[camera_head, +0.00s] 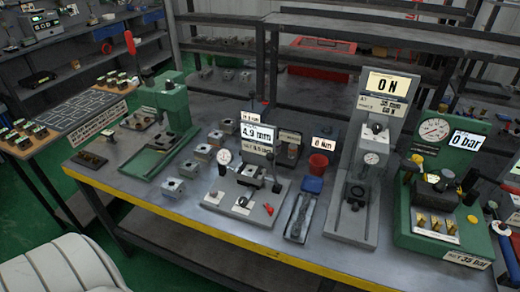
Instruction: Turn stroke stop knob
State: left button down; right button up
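No knob in the camera_head view is legibly marked as the stroke stop knob, so I cannot tell which one it is. A green press (172,105) with a red-tipped lever (131,43) stands at the bench's left. A grey upright tester (378,110) with a "0 N" display (388,84) stands right of centre, with a black round part (357,196) low on its front. A grey plate fixture (240,203) with a dial gauge sits under a "4.9 mm" display (257,132). A green unit (440,232) with a gauge reads "0 bar". Neither gripper is in view.
The stations stand on a grey bench (125,178) with a yellow front edge. Several small metal blocks, a red cup (318,164) and a grey tray (300,217) lie between them. A side table (70,115) with a dark grid board is at left. Shelves stand behind.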

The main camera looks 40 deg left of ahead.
aim_at(243, 200)
jog(key=u, duration=1.25)
